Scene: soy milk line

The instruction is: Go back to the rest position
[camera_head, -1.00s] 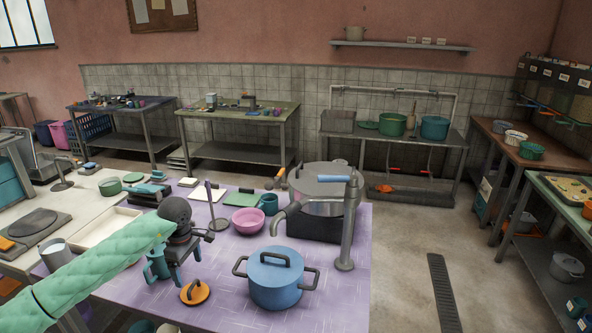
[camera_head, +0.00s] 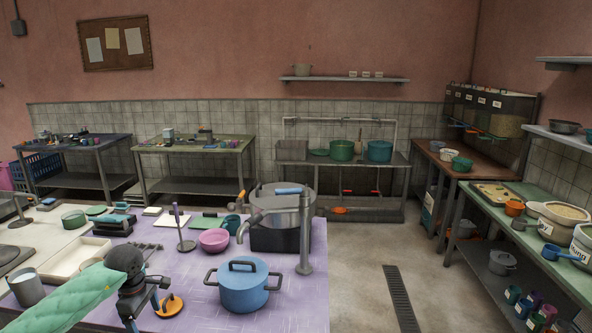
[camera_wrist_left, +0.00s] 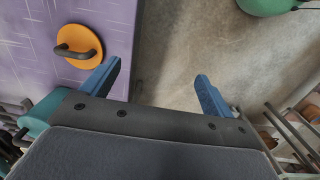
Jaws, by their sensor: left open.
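My left arm, in a pale green sleeve, comes in at the lower left of the head view. Its gripper hangs at the near edge of the purple table (camera_head: 205,305), left of the blue lidded pot (camera_head: 243,288). In the left wrist view my left gripper (camera_wrist_left: 158,85) is open, with blue fingers apart and nothing between them, over the floor beside the table edge. An orange disc with a dark handle (camera_wrist_left: 80,47) lies on the table just left of the fingers. It also shows in the head view (camera_head: 170,306). My right gripper is not in view.
A large metal pot (camera_head: 283,203) stands on a dark block behind a tall tap (camera_head: 305,225). A pink bowl (camera_head: 214,240) is nearby. A side table (camera_head: 540,250) with bowls stands at the right. The floor (camera_head: 365,285) between is clear, with a drain grate (camera_head: 400,298).

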